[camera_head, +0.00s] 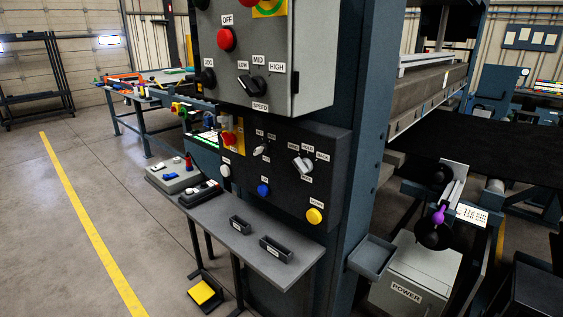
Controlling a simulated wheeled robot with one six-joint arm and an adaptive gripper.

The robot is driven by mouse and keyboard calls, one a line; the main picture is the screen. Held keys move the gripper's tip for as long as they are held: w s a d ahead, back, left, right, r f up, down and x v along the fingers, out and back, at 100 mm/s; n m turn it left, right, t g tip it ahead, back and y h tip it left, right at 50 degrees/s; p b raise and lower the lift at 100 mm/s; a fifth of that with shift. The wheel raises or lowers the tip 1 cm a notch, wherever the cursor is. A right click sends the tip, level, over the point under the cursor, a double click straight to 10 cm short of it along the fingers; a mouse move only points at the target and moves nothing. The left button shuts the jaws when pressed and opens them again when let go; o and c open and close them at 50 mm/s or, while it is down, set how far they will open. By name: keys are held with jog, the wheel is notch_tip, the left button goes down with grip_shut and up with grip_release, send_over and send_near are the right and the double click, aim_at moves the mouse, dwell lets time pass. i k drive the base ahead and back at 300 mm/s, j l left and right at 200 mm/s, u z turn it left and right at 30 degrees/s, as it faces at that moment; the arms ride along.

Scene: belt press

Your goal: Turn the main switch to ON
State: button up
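A grey control box (308,50) hangs on the press column, with a dark panel (325,160) below it. A red knob on a yellow plate (229,138) sits at the upper left of the dark panel and looks like a main switch. Its label and the way it points are too small to read. A grey box marked POWER (405,275) stands low on the right; no switch shows clearly on it. My gripper is not in view.
The panels also carry a red button marked OFF (227,40), a speed selector (250,86), a white-handled selector (301,164), a blue button (263,190) and a yellow button (314,215). A narrow shelf (255,250) juts out below. Open floor lies left.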

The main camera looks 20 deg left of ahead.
aim_at(229, 139)
jog(key=i+j, duration=0.1)
jog(key=j, duration=0.4)
jog(key=i+j, duration=0.1)
jog(key=j, duration=0.95)
jog(key=i+j, duration=0.15)
jog(key=j, duration=0.35)
jog(key=i+j, duration=0.1)
jog(key=j, duration=0.45)
